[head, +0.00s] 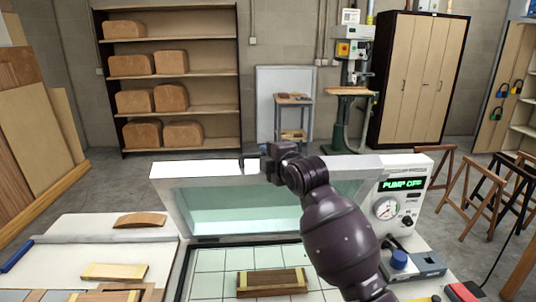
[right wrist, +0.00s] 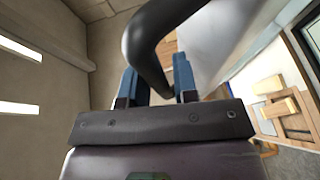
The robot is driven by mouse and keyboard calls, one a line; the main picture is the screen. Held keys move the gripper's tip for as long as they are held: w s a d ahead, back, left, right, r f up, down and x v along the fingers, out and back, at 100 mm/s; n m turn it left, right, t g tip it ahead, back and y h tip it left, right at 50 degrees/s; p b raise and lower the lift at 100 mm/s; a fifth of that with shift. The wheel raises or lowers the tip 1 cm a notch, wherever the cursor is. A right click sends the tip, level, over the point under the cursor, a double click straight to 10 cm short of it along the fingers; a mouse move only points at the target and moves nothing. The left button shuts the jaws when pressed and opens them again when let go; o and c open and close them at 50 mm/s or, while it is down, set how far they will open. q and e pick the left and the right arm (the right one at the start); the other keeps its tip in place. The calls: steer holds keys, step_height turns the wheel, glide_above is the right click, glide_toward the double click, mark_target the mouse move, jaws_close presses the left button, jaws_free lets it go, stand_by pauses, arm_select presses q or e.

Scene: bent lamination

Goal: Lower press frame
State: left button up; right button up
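The press frame (head: 172,172) is light grey with a clear greenish pane. It stands raised and tilted above the white gridded press bed (head: 210,258). My right gripper (head: 262,163) is at the middle of the frame's top edge, beside its dark handle (head: 242,161). In the right wrist view, the curved black handle (right wrist: 146,45) passes between the two blue-padded fingers (right wrist: 157,88). My left gripper is out of view.
A wooden block stack (head: 272,282) lies on the bed below the frame. The control panel (head: 402,195) at right reads "PUMP OFF". The left worktop (head: 75,238) holds a curved wood piece (head: 140,220) and wooden blocks. My right arm covers part of the pane.

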steer(key=shift+w, duration=0.1)
jaws_close()
steer(key=shift+f, duration=0.1)
